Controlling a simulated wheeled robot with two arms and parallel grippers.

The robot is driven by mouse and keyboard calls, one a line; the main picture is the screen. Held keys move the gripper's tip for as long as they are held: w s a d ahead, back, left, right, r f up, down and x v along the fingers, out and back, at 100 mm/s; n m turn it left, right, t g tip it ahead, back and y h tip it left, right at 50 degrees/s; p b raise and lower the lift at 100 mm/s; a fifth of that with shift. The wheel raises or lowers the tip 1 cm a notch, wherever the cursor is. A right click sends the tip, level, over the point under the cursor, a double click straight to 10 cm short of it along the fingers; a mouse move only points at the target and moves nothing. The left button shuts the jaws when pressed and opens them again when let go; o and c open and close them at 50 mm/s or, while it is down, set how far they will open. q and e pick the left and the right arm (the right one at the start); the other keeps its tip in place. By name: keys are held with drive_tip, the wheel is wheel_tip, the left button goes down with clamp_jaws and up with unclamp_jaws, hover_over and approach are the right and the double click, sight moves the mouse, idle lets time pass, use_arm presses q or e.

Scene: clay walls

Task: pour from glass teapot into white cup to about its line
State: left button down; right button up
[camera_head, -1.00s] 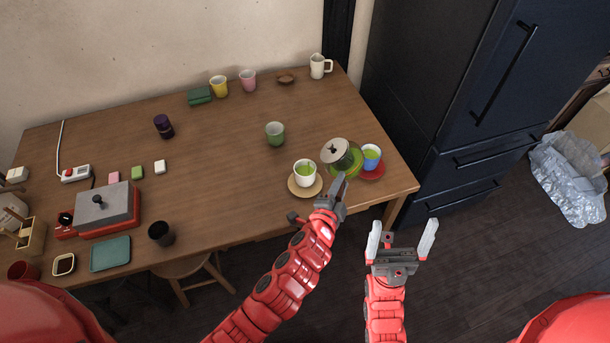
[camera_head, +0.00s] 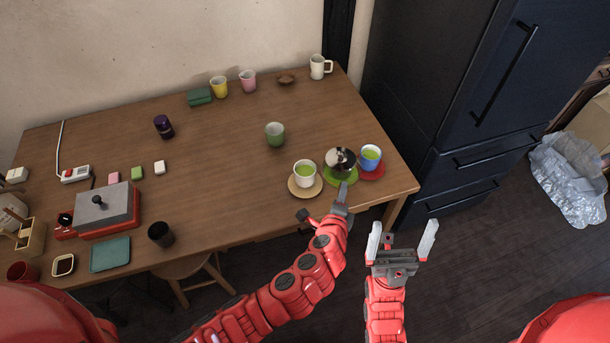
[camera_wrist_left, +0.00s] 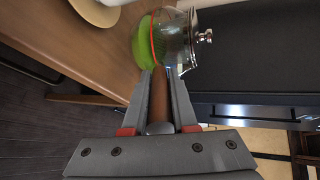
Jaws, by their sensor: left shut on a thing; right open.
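My left gripper (camera_head: 341,192) is shut on that handle. The white cup (camera_head: 305,174) holds green liquid and stands on a tan saucer (camera_head: 293,191), left of the teapot. Its line cannot be made out. My right gripper (camera_head: 401,243) is open and empty, off the table's front edge.
A blue cup (camera_head: 371,155) with green liquid stands on a red saucer (camera_head: 375,174), close right of the teapot. A green cup (camera_head: 275,133) stands farther back. The table's (camera_head: 220,155) middle is mostly clear. A dark fridge (camera_head: 450,100) stands to the right.

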use_arm(q)
drive_tip(key=shift+f, duration=0.2)
drive_tip(key=shift+r+m, duration=0.1)
drive_tip(key=shift+m, duration=0.2)
wheel_tip(320, 180, up, 4)
drive_tip(key=p, duration=0.3)
drive_tip(key=shift+y, duration=0.3)
wheel_tip(320, 180, down, 5)
drive_tip(key=b, duration=0.4)
drive_tip(key=shift+a+r, duration=0.15)
wheel_tip(320, 180, up, 7)
drive_tip(key=p, duration=0.5)
drive_tip(key=shift+r, duration=0.15)
